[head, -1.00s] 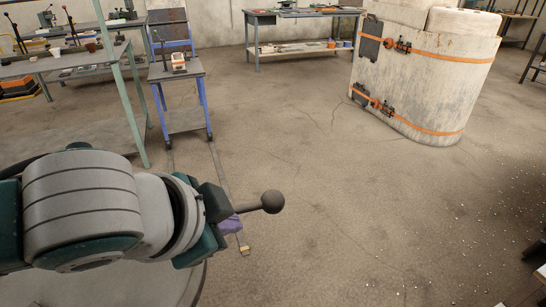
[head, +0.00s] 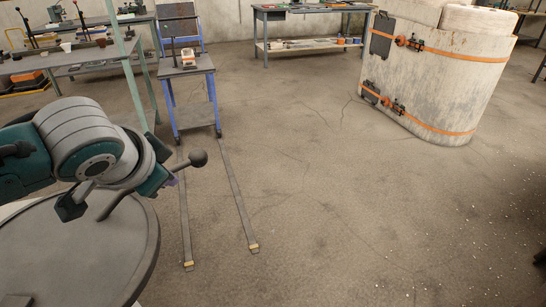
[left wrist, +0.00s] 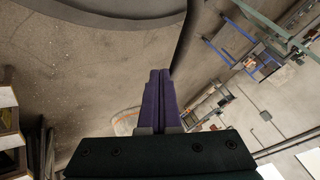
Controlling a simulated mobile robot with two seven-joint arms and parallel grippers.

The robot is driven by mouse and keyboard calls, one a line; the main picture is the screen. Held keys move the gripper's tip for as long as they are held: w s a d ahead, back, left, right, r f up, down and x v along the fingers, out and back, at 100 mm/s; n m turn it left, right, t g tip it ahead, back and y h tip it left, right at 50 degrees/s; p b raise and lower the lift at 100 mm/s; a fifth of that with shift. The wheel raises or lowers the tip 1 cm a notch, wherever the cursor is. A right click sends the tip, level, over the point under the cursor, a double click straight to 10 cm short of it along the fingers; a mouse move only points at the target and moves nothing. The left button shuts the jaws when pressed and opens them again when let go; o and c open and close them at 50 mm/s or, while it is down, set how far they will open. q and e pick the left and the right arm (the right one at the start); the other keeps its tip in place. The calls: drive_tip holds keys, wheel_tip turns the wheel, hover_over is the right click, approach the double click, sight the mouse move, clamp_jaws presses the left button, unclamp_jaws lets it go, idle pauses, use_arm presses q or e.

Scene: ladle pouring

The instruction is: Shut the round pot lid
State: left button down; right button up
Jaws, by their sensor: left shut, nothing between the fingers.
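The round lid (head: 75,255) is a wide grey disc with a raised rim at the lower left of the head view. I cannot tell whether it is fully shut; the pot below is hidden. A dark bar with a ball end (head: 198,158) rises from near the lid's far side. My left gripper (head: 173,181) is above the lid's far right edge, beside the bar and partly hidden by the wrist. In the left wrist view its purple fingers (left wrist: 160,75) are together and empty, with the dark bar (left wrist: 185,40) close to their tips. My right gripper is not in view.
A blue-legged cart (head: 190,85) stands beyond the arm, with two floor strips (head: 238,205) running toward me. A green post (head: 132,80) and workbench (head: 70,65) are at the left. A large pale strapped block (head: 425,75) stands at the back right. The middle floor is clear.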

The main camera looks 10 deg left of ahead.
use_arm(q)
drive_tip(key=s+a+n+g+y, duration=0.1)
drive_tip(key=s+a+n, duration=0.2)
drive_tip(key=a, duration=0.8)
drive_tip(key=s+a+n+g+y+b, duration=0.1)
drive_tip(key=s+a+n+g+y, duration=0.1)
drive_tip(key=a, duration=0.8)
drive_tip(key=s+a+n+g+y, duration=0.1)
drive_tip(key=s+a+n, duration=0.3)
drive_tip(key=a, duration=0.7)
drive_tip(key=shift+a+n+y, duration=0.35)
drive_tip(key=shift+n+y, duration=0.15)
drive_tip(key=shift+y, duration=0.1)
drive_tip(key=s+a+n+g, duration=0.1)
drive_tip(key=s+a, duration=0.1)
drive_tip(key=s+a+n, duration=0.1)
drive_tip(key=s+a, duration=0.2)
drive_tip(key=s+a+n+g+b, duration=0.1)
drive_tip(key=s+a, duration=0.1)
drive_tip(key=s, duration=0.1)
drive_tip(key=shift+s+a+g+y, duration=0.1)
drive_tip(key=shift+a+g+y, duration=0.1)
drive_tip(key=shift+g+y, duration=0.15)
drive_tip(key=shift+s+a, duration=0.2)
drive_tip(key=shift+s, duration=0.1)
drive_tip(key=shift+s+f+n, duration=0.1)
drive_tip(key=shift+s+n, duration=0.15)
drive_tip(key=shift+n, duration=0.05)
